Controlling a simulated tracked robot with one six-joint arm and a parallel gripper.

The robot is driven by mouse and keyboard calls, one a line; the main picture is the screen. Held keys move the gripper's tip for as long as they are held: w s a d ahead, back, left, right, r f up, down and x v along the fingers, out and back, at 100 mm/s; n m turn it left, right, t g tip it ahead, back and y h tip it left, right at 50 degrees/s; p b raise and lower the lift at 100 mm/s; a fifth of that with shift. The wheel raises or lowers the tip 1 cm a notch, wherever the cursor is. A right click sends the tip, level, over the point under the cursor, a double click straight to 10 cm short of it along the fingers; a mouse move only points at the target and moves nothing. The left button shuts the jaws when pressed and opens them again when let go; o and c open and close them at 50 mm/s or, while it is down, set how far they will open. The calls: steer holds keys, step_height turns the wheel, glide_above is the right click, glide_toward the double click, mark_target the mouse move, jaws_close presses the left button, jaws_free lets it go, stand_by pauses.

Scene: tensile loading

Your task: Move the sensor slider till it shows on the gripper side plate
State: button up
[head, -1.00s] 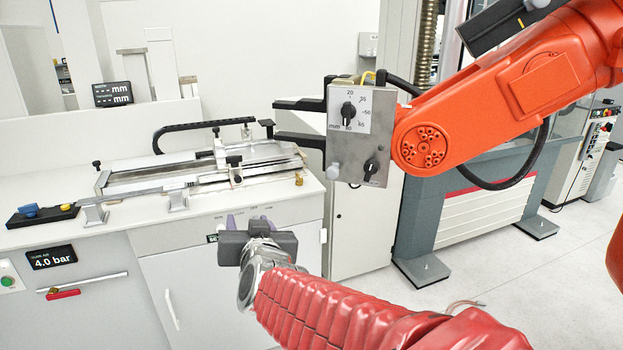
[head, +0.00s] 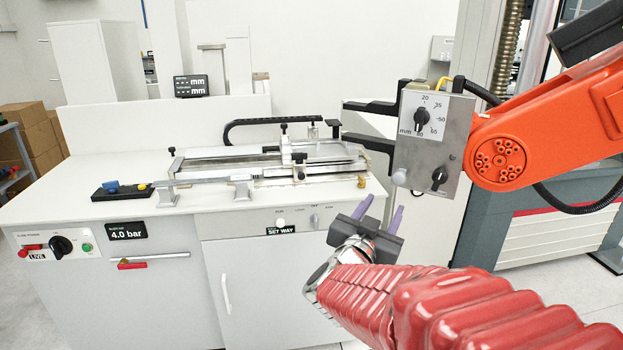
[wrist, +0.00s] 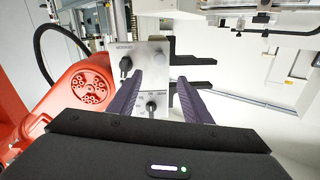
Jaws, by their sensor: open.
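The side plate (head: 412,160) is a grey metal panel on the orange arm, behind two black jaws. It carries an upper black knob (head: 421,119) on a white mm scale, a lower black knob (head: 439,178) and a pale round button (head: 399,177). I cannot tell which part, if any, is the sensor slider. My gripper (head: 380,212) is open and empty, below and left of the plate, purple fingers pointing up. In the wrist view my gripper (wrist: 159,77) has its fingers on either side of the plate (wrist: 150,80) in the picture; the gap in depth is unclear.
The orange arm (head: 540,120) extends right from the plate. The black jaws (head: 370,107) point left towards the bench (head: 60,205), which carries a metal slide fixture (head: 265,165). The cabinet front has a SET WAY label (head: 281,231) and controls.

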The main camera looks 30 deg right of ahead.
mark_target(398, 180)
steer(key=x, duration=1.3)
steer(key=shift+w+d, duration=0.2)
steer(key=shift+d, duration=0.05)
steer(key=shift+c, duration=0.6)
jaws_close()
